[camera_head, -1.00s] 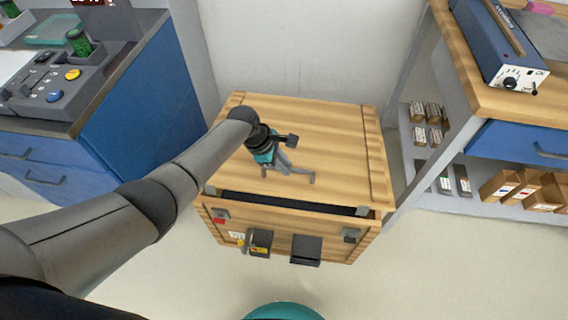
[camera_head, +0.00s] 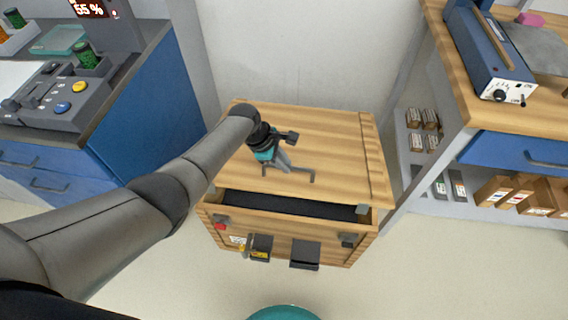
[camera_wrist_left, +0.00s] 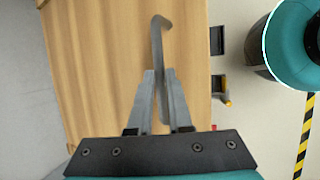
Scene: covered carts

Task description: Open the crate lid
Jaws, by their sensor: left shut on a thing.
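The wooden crate (camera_head: 335,240) stands on the floor against the back wall. Its lid (camera_head: 335,145) is tilted up at the front, and a dark gap (camera_head: 285,205) shows between the lid and the crate's front wall. My left gripper (camera_head: 288,165) is over the lid, shut on the grey lid handle (camera_head: 311,173). In the left wrist view the fingers (camera_wrist_left: 160,100) close on the bar of the handle (camera_wrist_left: 157,45), with the wooden lid beneath. My right gripper is in neither view.
Two dark latches (camera_head: 305,252) hang on the crate's front. A blue cabinet (camera_head: 150,110) stands to the left. A workbench (camera_head: 470,90) with a shelf of boxes (camera_head: 505,192) stands close on the right. The floor in front is mostly clear.

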